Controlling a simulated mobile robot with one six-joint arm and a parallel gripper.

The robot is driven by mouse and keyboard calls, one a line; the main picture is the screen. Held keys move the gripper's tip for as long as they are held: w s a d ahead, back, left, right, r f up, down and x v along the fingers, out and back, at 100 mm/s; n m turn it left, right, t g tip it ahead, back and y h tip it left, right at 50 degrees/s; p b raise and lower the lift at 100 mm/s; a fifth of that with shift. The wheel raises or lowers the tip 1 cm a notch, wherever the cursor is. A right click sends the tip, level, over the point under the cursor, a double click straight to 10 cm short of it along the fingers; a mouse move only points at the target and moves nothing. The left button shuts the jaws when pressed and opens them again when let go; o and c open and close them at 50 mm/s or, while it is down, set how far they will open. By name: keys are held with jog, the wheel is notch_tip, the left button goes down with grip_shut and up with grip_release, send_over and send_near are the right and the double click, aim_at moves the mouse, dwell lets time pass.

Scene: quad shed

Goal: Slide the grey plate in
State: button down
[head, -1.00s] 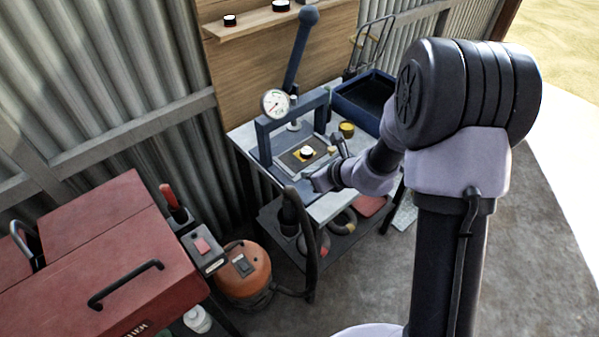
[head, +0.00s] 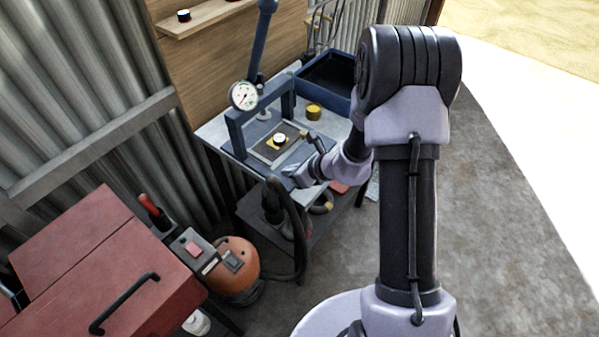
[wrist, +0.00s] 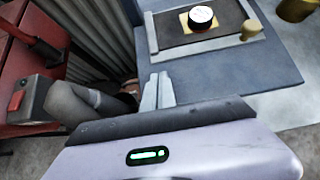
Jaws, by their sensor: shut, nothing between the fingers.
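The grey plate (head: 257,156) lies flat on the blue base of the press (head: 233,133), partly out in front of the upright frame. It also shows in the wrist view (wrist: 213,51), with a dark inset and a small tan knob (wrist: 250,30) at its right front corner. A white-topped black puck (wrist: 201,17) sits on a yellow square on the plate. My gripper (wrist: 157,91) is shut and empty, in front of the plate and apart from it, near the front edge of the press base. In the head view my gripper (head: 289,171) is partly hidden by its own body.
A gauge (head: 243,95) and a long lever (head: 262,40) rise from the press. A yellow tin (head: 313,111) and a blue tray (head: 327,82) stand behind. A red cabinet (head: 75,250), an orange tank (head: 238,262) and a black hose are at the left. Open floor lies right.

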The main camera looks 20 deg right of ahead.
aim_at(260, 156)
jog(key=shift+w+a+r, duration=0.1)
jog(key=shift+w+a, duration=0.45)
jog(key=shift+w, duration=0.2)
jog(key=shift+w+a+r, duration=0.1)
jog(key=shift+w+a, duration=0.4)
jog(key=shift+w, duration=0.25)
jog(key=w+a, duration=0.2)
jog(key=w, duration=0.1)
jog(key=w+a, duration=0.1)
jog(key=w, duration=0.1)
jog(key=shift+a, duration=0.3)
jog(key=shift+s, duration=0.1)
